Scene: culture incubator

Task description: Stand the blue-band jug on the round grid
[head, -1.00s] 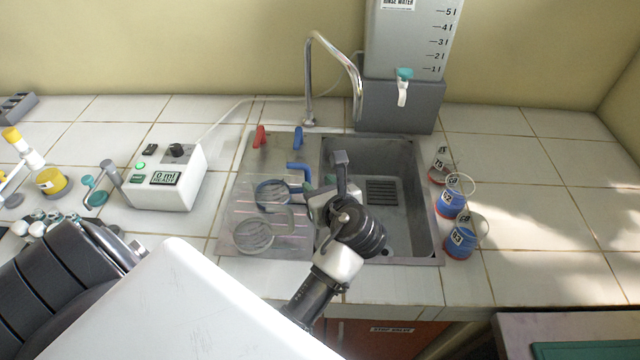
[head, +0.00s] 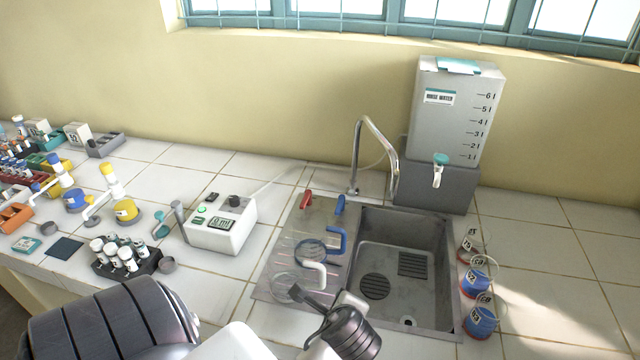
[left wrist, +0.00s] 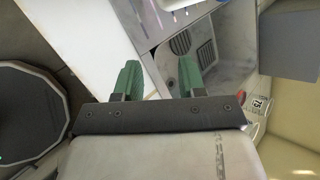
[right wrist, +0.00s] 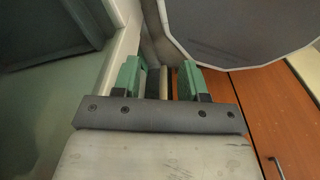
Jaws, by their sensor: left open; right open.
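The blue-band jug (head: 311,251) is clear with a blue handle. It stands on the draining board left of the basin, in the head view. The round grid (head: 375,286) is a dark slotted disc in the basin floor, with nothing on it. My left gripper (left wrist: 158,78) is open and empty in its wrist view, with the basin and the round grid (left wrist: 181,42) beyond its fingers. Its fingertips are not clear in the head view. My right gripper (right wrist: 166,80) is open and empty, facing orange cabinet fronts; it is not seen in the head view.
A clear jug with a white handle (head: 286,288) stands just in front of the blue-band jug. A square grid (head: 415,264) lies behind the round one. The tap (head: 378,130) arches at the back. Labelled flasks (head: 481,320) line the basin's right side.

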